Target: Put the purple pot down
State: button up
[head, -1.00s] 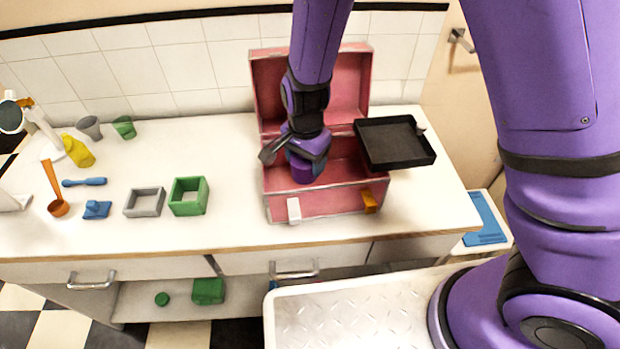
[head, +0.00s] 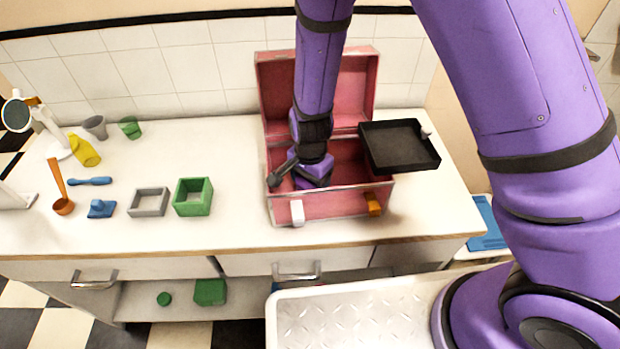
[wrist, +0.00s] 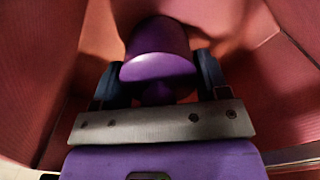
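The purple pot (wrist: 158,45) shows in the wrist view between my two dark blue fingers, which touch its sides. In the head view it is hidden behind my wrist and the box front. My gripper (head: 310,183) is shut on the pot and reaches down inside the open pink toolbox (head: 335,203). The toolbox stands on the white counter, with its lid raised at the back. Pink walls surround the pot in the wrist view. I cannot tell whether the pot touches the toolbox floor.
A black tray (head: 400,147) sits at the toolbox's right side, over its edge. A green square box (head: 193,197) and a grey frame (head: 149,202) stand to the left. Several small items lie farther left. The counter (head: 235,150) behind the green box is clear.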

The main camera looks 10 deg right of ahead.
jog(key=o, duration=0.3)
jog(key=shift+r, duration=0.15)
notch_tip(320, 180, up, 11)
jog(key=shift+r, duration=0.1)
jog(key=shift+d+r, duration=0.15)
jog(key=shift+r, duration=0.5)
jog(key=s+d+r+n+t+y, duration=0.1)
jog(key=s+d+r+n, duration=0.1)
jog(key=d+r, duration=0.6)
jog(key=s+d+r+n+t+y, duration=0.1)
jog(key=s+d+r+n, duration=0.1)
jog(key=d+r, duration=0.6)
jog(key=s+d+r+n+t+h, duration=0.1)
jog(key=s+d+r+n, duration=0.1)
jog(key=s+d+r, duration=0.2)
jog(key=s+d+r+n+t+h, duration=0.1)
jog(key=s+d+r+n+t, duration=0.1)
jog(key=s+d+r, duration=0.2)
jog(key=s+r, duration=0.3)
jog(key=s, duration=0.3)
jog(key=shift+s+d+n, duration=0.15)
jog(key=shift+d+n, duration=0.15)
jog(key=shift+d, duration=0.1)
